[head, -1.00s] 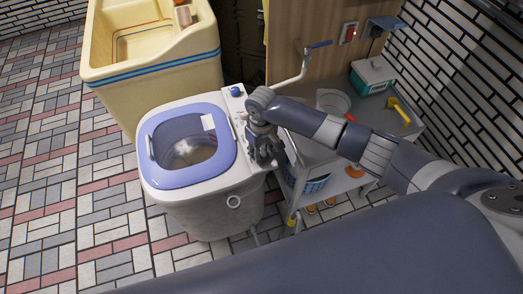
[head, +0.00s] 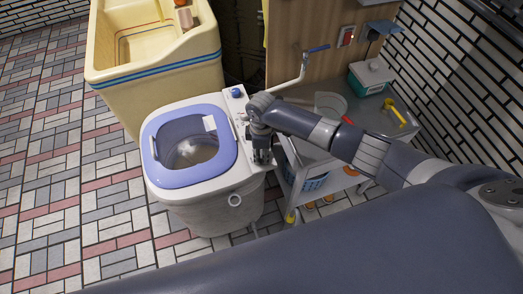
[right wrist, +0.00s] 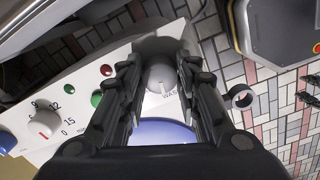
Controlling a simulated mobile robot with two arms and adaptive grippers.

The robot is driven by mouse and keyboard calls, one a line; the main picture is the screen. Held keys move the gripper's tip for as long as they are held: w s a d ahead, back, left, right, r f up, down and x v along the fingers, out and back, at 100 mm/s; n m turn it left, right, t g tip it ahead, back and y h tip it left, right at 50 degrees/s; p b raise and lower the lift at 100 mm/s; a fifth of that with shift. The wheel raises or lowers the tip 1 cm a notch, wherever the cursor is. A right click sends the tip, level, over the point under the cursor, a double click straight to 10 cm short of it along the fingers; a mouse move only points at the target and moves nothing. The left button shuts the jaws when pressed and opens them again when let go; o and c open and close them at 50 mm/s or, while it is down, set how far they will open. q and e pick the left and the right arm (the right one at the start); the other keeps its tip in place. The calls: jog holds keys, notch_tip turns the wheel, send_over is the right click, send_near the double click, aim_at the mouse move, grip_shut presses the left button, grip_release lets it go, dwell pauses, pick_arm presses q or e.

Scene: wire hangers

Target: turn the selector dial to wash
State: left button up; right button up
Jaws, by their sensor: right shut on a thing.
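A small washing machine (head: 212,212) with a blue-rimmed clear lid (head: 185,150) stands at centre in the head view. Its control panel (right wrist: 118,58) runs along its side. The light grey selector dial (right wrist: 160,76) sits at the panel's end in the right wrist view, with lettering starting "WA" just below it, partly covered. My right gripper (head: 262,158) points down at the panel. In the right wrist view its fingers (right wrist: 161,72) are shut on the selector dial, one on each side. In the head view the gripper hides the dial. My left gripper is not in view.
A numbered timer knob (right wrist: 43,122) and red and green lights are on the same panel. A cream sink (head: 150,75) stands behind the washer. A metal cart (head: 385,122) with a bowl and a teal box is close on the right. Tiled floor at left is clear.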

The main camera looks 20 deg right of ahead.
aim_at(261, 154)
jog(key=shift+n, duration=0.9)
jog(key=o, duration=1.1)
notch_tip(261, 154, up, 12)
